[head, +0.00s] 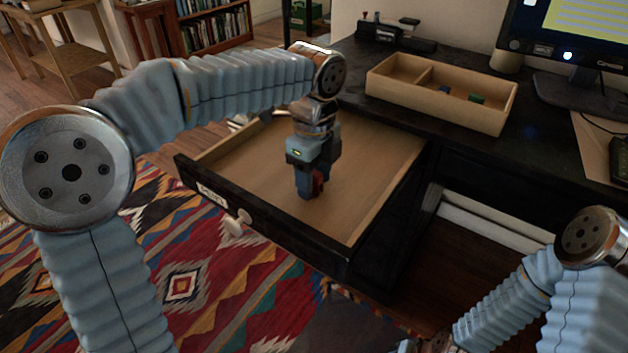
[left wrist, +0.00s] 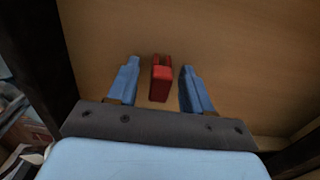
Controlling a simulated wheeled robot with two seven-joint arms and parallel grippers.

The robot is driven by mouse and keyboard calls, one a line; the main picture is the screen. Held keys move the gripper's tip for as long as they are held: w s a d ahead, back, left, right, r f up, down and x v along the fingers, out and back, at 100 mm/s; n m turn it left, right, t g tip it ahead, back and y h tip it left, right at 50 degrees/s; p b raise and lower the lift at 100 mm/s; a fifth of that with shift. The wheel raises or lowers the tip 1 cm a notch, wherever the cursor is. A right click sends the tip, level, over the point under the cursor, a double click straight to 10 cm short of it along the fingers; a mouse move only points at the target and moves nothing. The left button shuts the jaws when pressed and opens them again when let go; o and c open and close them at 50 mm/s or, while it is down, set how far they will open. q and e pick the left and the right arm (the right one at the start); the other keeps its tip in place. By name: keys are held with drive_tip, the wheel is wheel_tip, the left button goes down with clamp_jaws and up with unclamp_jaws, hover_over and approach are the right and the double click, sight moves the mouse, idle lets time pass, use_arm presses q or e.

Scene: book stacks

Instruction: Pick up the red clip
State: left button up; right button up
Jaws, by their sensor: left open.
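The red clip (left wrist: 161,78) stands on the wooden bottom of the open drawer (head: 365,160). In the left wrist view it lies between the two blue fingers of my left gripper (left wrist: 158,85), with a gap on each side. My left gripper is open and holds nothing. My right gripper is not in view; only part of my right arm shows at the lower right.
A wooden tray (head: 430,112) with a green and a blue piece inside sits on the black desk (head: 540,140). A monitor (head: 575,40) stands at the right. The drawer's walls surround my left gripper; its floor is otherwise largely bare. A patterned rug (head: 190,270) lies below.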

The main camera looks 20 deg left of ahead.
use_arm(q)
clamp_jaws()
